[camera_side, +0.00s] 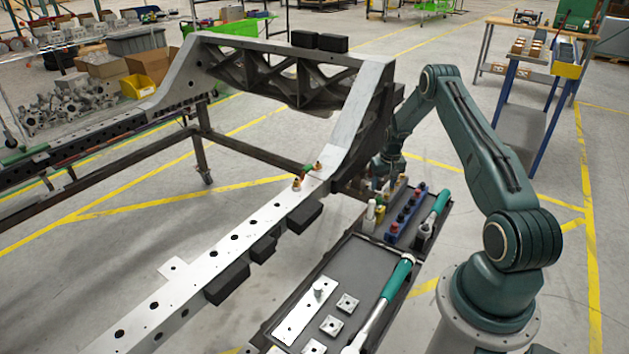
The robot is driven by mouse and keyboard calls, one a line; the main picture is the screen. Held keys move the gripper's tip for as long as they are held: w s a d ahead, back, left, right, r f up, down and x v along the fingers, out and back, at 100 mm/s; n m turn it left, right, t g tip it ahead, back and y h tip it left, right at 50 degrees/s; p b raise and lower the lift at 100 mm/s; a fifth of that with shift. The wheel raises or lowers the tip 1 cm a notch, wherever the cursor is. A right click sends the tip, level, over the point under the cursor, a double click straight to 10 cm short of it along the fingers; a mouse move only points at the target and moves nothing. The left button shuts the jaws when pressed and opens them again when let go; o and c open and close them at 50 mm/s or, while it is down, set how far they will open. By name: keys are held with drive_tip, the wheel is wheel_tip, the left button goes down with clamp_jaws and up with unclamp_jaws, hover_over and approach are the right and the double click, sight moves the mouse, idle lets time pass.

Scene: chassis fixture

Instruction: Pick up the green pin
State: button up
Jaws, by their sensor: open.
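A small green piece (308,168), which looks like the green pin, is on the pale chassis rail (263,221) near the foot of the sloping bracket. Brass or orange pins stand beside it, one at its front left (297,183) and one at its right (318,166). My arm reaches over from the right and bends down behind the tool tray. My gripper (378,181) is at its lower end, to the right of the green piece and apart from it. The gripper is small and dark here, and its fingers are partly hidden by the tray's items. I see nothing held in it.
The tool tray (345,262) holds small bottles, blue-and-red parts (405,207), green-handled tools (397,277) and metal plates. The raised chassis cross-frame (350,105) stands just left of my forearm. A workbench (520,65) is at the back right. Open floor lies between.

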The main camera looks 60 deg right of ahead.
sight(379, 198)
drive_tip(key=shift+w+d+f, duration=0.1)
drive_tip(key=shift+f, duration=0.85)
drive_tip(key=shift+w+d+f, duration=0.1)
drive_tip(key=shift+f, duration=0.85)
drive_tip(key=shift+w+d+f, duration=0.1)
drive_tip(key=shift+w+f, duration=0.1)
drive_tip(key=shift+f, duration=1.1)
drive_tip(key=shift+w+d+f, duration=0.1)
drive_tip(key=shift+w+f, duration=0.1)
drive_tip(key=shift+f, duration=1.05)
clamp_jaws()
